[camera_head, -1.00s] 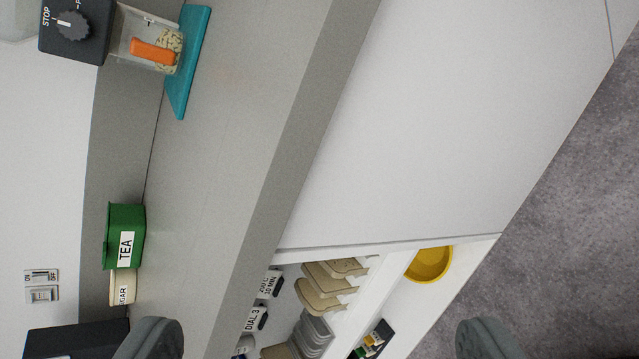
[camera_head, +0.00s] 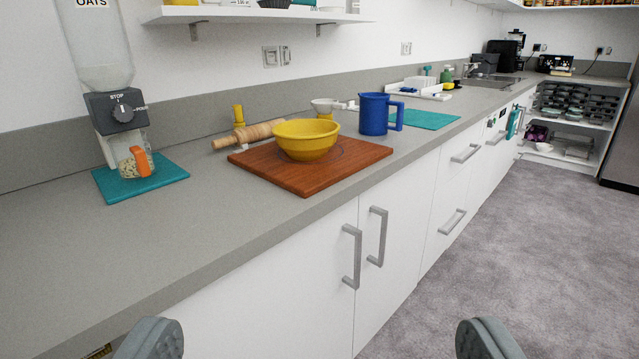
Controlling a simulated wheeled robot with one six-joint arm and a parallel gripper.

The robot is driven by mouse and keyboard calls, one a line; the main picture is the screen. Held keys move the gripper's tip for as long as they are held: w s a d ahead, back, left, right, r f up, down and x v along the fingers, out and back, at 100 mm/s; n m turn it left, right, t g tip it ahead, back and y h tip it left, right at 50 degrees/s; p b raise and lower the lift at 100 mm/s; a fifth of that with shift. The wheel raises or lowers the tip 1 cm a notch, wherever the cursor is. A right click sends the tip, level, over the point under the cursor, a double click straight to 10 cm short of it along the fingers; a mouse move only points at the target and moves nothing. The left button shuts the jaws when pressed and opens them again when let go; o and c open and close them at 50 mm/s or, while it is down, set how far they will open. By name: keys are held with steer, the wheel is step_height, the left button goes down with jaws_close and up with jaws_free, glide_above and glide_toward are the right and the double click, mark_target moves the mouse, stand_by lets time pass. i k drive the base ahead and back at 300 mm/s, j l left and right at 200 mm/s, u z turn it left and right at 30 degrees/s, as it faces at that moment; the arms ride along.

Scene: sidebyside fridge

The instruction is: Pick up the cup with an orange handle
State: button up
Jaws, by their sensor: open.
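The cup with an orange handle (camera_head: 130,165) is clear and holds pale oats. It stands upright on a teal mat (camera_head: 165,179) on the counter at the left, under the spout of the oats dispenser (camera_head: 112,100). Its orange handle (camera_head: 143,160) faces right and towards me. My gripper (camera_head: 318,345) is open and empty at the bottom of the view, its two fingers wide apart. It is well short of the cup, which lies up and to the left of it.
A wooden board (camera_head: 330,168) with a yellow bowl (camera_head: 306,140) is right of the cup. A shelf (camera_head: 250,14) hangs above. Bare counter (camera_head: 110,255) lies before the mat; the floor (camera_head: 510,265) is clear.

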mark_target(132, 154)
steer(key=i+j+u, duration=0.25)
steer(key=i+u, duration=0.5)
steer(key=i, duration=0.25)
